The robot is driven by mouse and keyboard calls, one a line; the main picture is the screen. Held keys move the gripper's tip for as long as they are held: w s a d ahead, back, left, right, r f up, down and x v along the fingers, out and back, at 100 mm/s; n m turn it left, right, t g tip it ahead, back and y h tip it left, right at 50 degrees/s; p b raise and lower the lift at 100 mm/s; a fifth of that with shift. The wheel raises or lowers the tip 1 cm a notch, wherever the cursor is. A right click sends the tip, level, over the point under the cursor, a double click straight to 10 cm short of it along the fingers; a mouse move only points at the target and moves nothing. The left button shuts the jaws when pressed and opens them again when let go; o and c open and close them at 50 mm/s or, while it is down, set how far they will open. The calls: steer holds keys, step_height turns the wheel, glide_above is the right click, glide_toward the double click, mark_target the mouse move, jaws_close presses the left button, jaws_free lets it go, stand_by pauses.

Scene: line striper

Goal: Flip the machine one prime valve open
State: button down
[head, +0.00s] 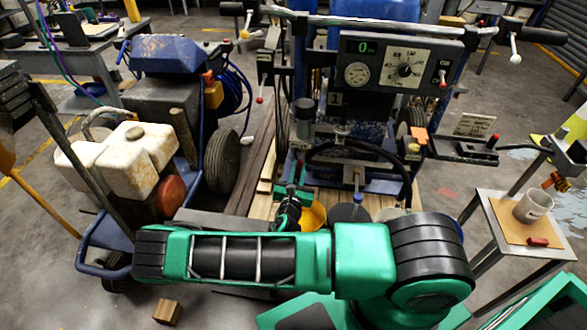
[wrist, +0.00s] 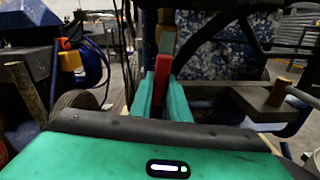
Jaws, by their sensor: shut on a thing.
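The line striper (head: 365,110), with a gauge and dial panel, stands in the middle of the head view. My gripper (head: 292,192) reaches its lower left front. In the wrist view, my two green fingers (wrist: 162,92) are closed around an upright red lever (wrist: 162,72), which looks like the prime valve handle. Its upper part stands out above the fingertips, in front of a grey and tan fitting (wrist: 167,40). The lever's lower end and pivot are hidden by my fingers and hand. In the head view my arm and fingers hide most of the lever.
A blue-framed machine with a white tank (head: 120,155) stands at the left. Yellow and dark buckets (head: 313,217) sit just beyond my forearm. A small table (head: 490,225) with a mug (head: 533,206) is at the right. A black hose (head: 345,146) loops across the striper's front.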

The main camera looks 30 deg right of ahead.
steer(key=shift+s+d+n, duration=0.25)
steer(key=shift+d+n, duration=0.1)
steer(key=shift+n, duration=0.55)
steer(key=c, duration=1.7)
jaws_free()
steer(key=v, duration=1)
steer(key=shift+s+a, duration=0.2)
steer(key=shift+s, duration=0.1)
steer(key=shift+d+r, duration=0.1)
